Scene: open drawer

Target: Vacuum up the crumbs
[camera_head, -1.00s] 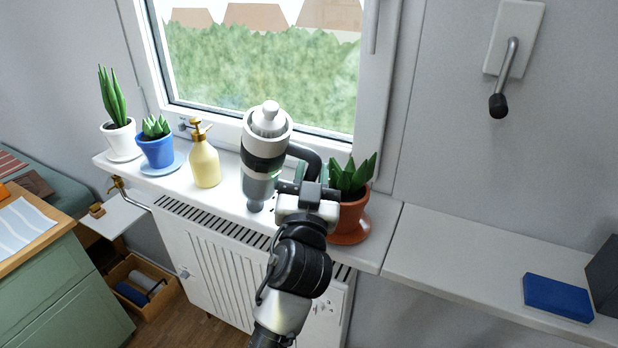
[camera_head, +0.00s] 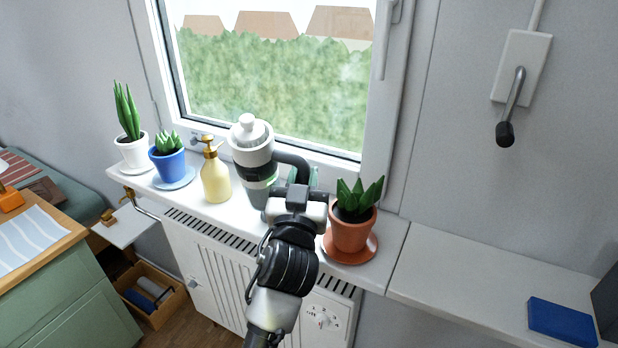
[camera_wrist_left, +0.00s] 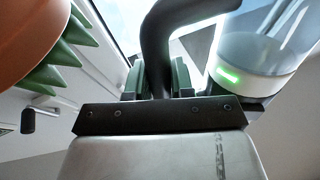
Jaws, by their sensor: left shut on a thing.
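A handheld vacuum (camera_head: 252,150) with a white and grey body is over the windowsill (camera_head: 385,268), roughly upright with its narrow end down. My left gripper (camera_head: 303,188) is shut on the vacuum's black handle. In the left wrist view the dark handle (camera_wrist_left: 157,45) passes between the fingers (camera_wrist_left: 158,80), and the clear bin with a green light (camera_wrist_left: 262,60) is at the right. I cannot make out any crumbs; the sill behind the vacuum and arm is partly hidden. My right gripper is not in view.
A terracotta pot (camera_head: 350,230) stands close right of the gripper. A yellow pump bottle (camera_head: 214,175), blue pot (camera_head: 170,165) and white pot (camera_head: 134,152) stand to the left. A blue box (camera_head: 562,322) lies on the right shelf (camera_head: 470,275).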

